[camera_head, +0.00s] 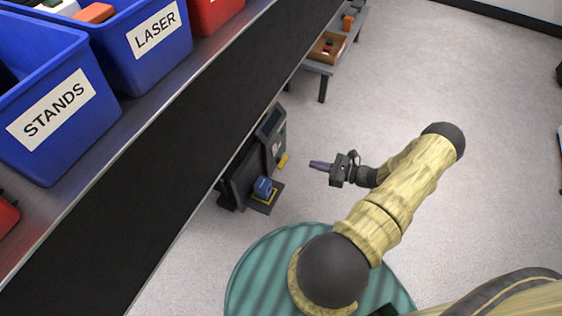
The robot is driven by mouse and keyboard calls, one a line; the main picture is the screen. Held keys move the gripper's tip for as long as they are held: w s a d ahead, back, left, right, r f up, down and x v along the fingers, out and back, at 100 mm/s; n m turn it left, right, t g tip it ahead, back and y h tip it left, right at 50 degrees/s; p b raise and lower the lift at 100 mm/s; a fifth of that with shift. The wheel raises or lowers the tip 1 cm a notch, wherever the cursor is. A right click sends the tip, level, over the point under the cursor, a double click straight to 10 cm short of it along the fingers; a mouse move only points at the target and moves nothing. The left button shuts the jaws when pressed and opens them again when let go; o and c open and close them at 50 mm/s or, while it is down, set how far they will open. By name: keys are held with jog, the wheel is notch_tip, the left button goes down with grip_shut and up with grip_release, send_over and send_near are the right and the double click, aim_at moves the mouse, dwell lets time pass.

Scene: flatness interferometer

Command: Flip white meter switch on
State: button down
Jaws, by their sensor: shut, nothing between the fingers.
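A dark grey device (271,137) with a small dark screen on its top stands on the floor beside the black shelf side. A small white part (277,147) shows on its front; it is too small to tell whether it is the meter switch or how it is set. My gripper (312,164) is shut and empty. It points left toward the device's front, with a clear gap between its fingertips and the device.
A blue block (262,187) sits on a dark plate by the device, and a small yellow piece (283,161) is at its front. Blue bins labelled STANDS (50,115) and LASER (153,32) stand on the shelf. A low grey table (318,68) is behind. The floor to the right is open.

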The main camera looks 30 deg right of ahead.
jog(key=shift+d+f+m+t, duration=0.4)
jog(key=shift+d+f, duration=0.1)
jog(key=shift+f, duration=0.2)
jog(key=shift+w+a, duration=0.1)
jog(key=shift+w, duration=0.05)
jog(key=b, duration=0.7)
send_near(274, 150)
jog(key=w+a+f, duration=0.3)
jog(key=w+f, duration=0.1)
jog(key=w, duration=0.1)
jog(key=shift+w+a+r, duration=0.2)
jog(key=shift+a+r, duration=0.1)
